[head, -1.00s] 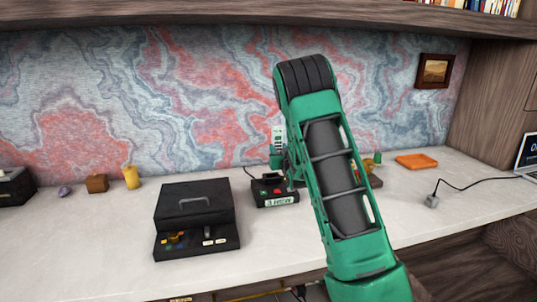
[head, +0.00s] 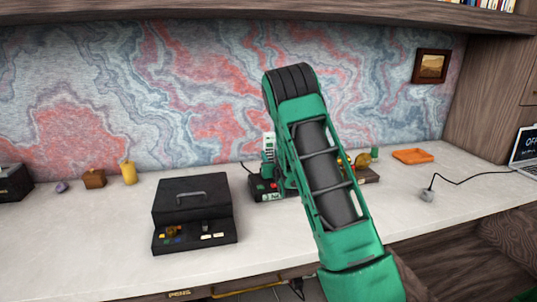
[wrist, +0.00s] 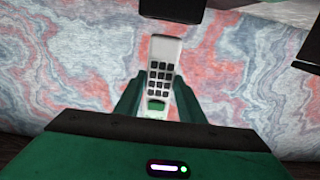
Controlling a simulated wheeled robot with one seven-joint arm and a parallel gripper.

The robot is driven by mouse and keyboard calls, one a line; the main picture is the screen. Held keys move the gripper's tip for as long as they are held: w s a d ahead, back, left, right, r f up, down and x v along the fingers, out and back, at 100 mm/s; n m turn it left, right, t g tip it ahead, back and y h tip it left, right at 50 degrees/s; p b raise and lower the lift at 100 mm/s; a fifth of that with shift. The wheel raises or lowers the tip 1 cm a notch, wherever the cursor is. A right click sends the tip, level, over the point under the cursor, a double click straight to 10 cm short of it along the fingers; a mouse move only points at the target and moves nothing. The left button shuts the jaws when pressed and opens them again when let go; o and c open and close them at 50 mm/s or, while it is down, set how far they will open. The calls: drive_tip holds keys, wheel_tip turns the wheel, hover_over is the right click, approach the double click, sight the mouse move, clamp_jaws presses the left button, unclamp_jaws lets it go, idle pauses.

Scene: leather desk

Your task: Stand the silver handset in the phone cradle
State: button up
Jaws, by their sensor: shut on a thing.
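The silver handset (head: 268,140) stands roughly upright above the cradle in the head view, its keypad facing out. In the wrist view the handset (wrist: 161,70) sits between my two green fingers. My gripper (wrist: 157,98) is shut on it. The phone cradle (head: 262,196) is a black base with red and green buttons and a pale label, on the desk. My arm hides its right part. A dark block (wrist: 171,10), probably the cradle, shows past the handset's end in the wrist view, with a small gap between. Whether the handset touches the cradle is hidden in the head view.
A black case (head: 193,205) with a handle and small items in its front tray stands left of the cradle. A yellow candle (head: 129,172) and a brown block (head: 94,179) are farther left. An orange tray (head: 413,156) lies right. The desk front is mostly clear.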

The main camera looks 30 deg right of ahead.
drive_tip(key=shift+f, duration=0.4)
drive_tip(key=shift+f, duration=1.95)
idle(1.6)
drive_tip(key=o, duration=1.3)
drive_tip(key=shift+s, duration=0.1)
drive_tip(key=shift+o, duration=0.2)
drive_tip(key=v, duration=0.9)
drive_tip(key=shift+s+a+f, duration=0.1)
drive_tip(key=shift+a+f, duration=0.1)
drive_tip(key=shift+s+a+r, duration=0.1)
drive_tip(key=shift+s+a, duration=0.05)
drive_tip(key=shift+s, duration=0.45)
